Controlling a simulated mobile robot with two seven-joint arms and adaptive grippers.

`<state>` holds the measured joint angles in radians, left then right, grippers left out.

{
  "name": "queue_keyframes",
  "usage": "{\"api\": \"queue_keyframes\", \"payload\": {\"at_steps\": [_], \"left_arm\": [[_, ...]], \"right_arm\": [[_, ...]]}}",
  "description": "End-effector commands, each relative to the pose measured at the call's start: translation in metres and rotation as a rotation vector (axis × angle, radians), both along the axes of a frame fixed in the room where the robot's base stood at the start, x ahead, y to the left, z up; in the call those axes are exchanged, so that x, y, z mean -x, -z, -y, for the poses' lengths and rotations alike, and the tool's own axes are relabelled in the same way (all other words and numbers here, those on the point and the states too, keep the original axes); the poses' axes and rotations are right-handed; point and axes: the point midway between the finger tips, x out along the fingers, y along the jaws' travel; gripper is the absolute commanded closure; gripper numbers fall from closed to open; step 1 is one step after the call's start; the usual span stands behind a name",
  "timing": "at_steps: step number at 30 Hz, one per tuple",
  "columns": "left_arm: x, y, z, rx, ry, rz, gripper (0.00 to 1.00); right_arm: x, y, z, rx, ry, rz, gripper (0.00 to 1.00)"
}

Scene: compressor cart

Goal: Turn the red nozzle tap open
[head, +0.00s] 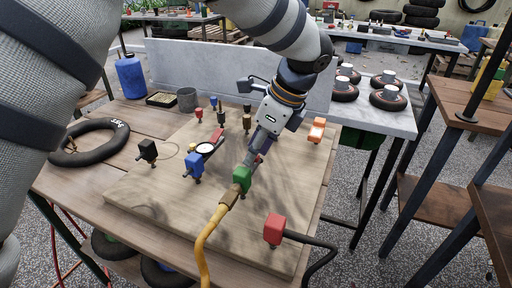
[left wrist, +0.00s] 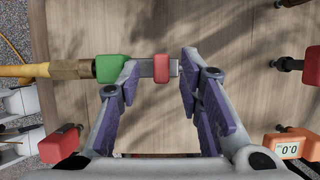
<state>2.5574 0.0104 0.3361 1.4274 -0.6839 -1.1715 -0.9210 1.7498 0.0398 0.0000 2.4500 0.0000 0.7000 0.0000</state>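The nozzle lies over the wooden board, with a green block (head: 242,178), a brass fitting (head: 229,196) and a yellow hose (head: 205,238) at its near end. The red tap (left wrist: 161,68) sits on the grey nozzle body in the left wrist view, beyond the green block (left wrist: 110,68). In the head view my gripper mostly hides it. My left gripper (head: 256,153) reaches down over the nozzle. In the left wrist view this gripper (left wrist: 158,63) is open, with its purple-padded fingers on either side of the red tap and gaps showing. My right gripper is not in view.
A red block (head: 273,229) on a black hose stands at the board's near right. An orange gauge (head: 317,130) stands at the far right. A blue block (head: 194,165) and a round dial (head: 205,149) are left of the nozzle. The board's front left is clear.

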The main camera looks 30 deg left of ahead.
Motion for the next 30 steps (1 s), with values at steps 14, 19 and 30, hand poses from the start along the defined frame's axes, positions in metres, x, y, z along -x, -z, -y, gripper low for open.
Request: {"api": "queue_keyframes", "payload": {"at_steps": [14, 19, 30], "left_arm": [[0.0002, 0.0025, -0.0011, 0.000, 0.000, 0.000, 1.00], [0.0002, 0.0025, -0.0010, 0.000, -0.002, 0.000, 1.00], [-0.0019, 0.0035, -0.0012, -0.001, -0.142, -0.001, 1.00]], "right_arm": [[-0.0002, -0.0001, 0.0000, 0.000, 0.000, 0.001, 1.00], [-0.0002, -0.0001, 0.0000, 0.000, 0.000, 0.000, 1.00], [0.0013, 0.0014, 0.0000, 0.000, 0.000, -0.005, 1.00]]}}
